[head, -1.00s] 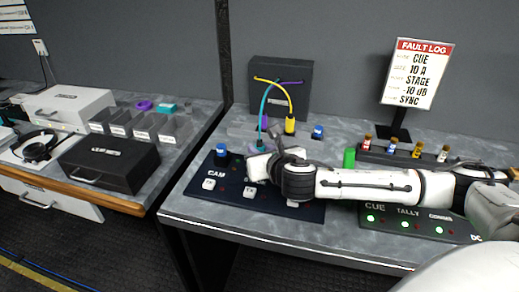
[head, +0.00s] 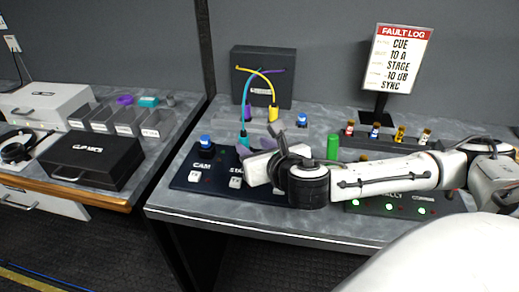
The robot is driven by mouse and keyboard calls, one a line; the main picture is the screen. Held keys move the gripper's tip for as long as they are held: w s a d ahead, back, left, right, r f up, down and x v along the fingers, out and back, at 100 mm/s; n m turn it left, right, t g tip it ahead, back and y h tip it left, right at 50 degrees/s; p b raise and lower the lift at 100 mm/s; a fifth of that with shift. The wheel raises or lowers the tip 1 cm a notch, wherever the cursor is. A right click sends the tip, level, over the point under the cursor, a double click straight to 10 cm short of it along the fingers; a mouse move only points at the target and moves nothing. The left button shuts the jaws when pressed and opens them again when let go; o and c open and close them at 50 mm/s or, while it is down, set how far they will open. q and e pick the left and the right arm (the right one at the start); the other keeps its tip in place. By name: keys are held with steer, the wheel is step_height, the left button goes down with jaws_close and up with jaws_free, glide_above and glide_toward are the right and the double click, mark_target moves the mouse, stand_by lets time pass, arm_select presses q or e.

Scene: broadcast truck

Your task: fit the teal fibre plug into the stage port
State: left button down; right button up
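The teal fibre plug (head: 244,141) is at the lower end of a teal cable (head: 247,108) that arches down from the left of the yellow cable. The plug points down over the back of the dark CAM panel (head: 188,180). My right gripper (head: 250,150) is at the plug's lower end, but I cannot tell whether its fingers touch or hold it. Part of a label reading "STA" (head: 236,170) shows on the panel, with the rest behind the gripper. The stage port itself is hidden by the gripper. My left gripper is not in view.
A yellow plug (head: 273,113) and a purple plug (head: 248,112) stand in a grey rack behind. A blue cap (head: 206,141) is on the panel's left. A green cylinder (head: 333,146) stands right of the gripper. A black box (head: 263,80) is at the back.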

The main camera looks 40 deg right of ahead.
steer(key=shift+v, duration=1.75)
steer(key=shift+f, duration=0.1)
